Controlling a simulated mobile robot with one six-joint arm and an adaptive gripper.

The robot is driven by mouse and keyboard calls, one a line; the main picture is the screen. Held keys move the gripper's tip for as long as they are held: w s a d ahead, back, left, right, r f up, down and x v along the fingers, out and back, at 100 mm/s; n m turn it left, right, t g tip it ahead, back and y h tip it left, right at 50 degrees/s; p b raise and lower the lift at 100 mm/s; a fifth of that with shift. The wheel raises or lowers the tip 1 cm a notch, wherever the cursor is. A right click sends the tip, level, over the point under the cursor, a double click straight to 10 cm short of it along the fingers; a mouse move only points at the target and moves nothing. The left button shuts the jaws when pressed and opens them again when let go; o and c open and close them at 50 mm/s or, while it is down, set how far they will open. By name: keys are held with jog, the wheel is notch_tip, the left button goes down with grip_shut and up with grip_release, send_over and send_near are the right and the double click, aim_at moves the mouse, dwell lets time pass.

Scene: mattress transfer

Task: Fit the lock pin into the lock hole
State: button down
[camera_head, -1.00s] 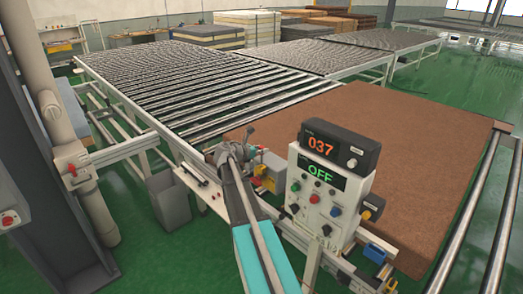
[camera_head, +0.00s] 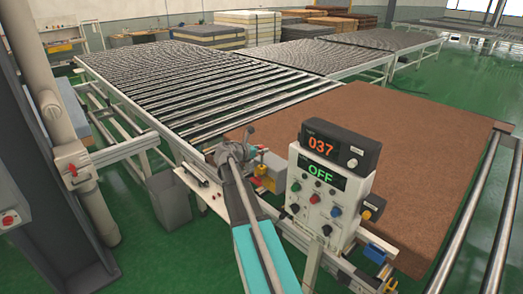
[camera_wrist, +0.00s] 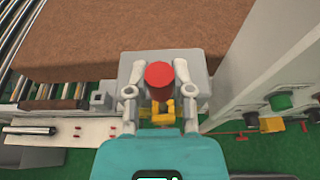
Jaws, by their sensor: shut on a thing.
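My gripper (camera_wrist: 160,98) has its two grey fingers on either side of a red-topped pin (camera_wrist: 159,74), apparently the lock pin, and is shut on it. The pin stands in front of a grey block (camera_wrist: 193,58) in the wrist view, with yellow parts (camera_wrist: 163,112) close below its red top. In the head view my gripper (camera_head: 244,152) is beside the grey and yellow fixture (camera_head: 269,172) at the conveyor's near edge. The lock hole is not visible, and I cannot tell whether the pin's lower end is in it.
The control panel (camera_head: 310,205) stands close to the right of my arm, with displays reading 037 and OFF. A brown mattress (camera_head: 400,150) lies behind it. A white shelf (camera_wrist: 70,131) with small red pieces is at the left. A grey bin (camera_head: 168,200) stands below the conveyor.

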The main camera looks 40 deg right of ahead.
jog(key=shift+f+b, duration=3.15)
jog(key=shift+b, duration=0.05)
dwell(0.7)
jog(key=shift+c, duration=2.1)
grip_release()
jog(key=shift+r, duration=0.1)
notch_tip(320, 180, up, 12)
jog(key=p, duration=1.2)
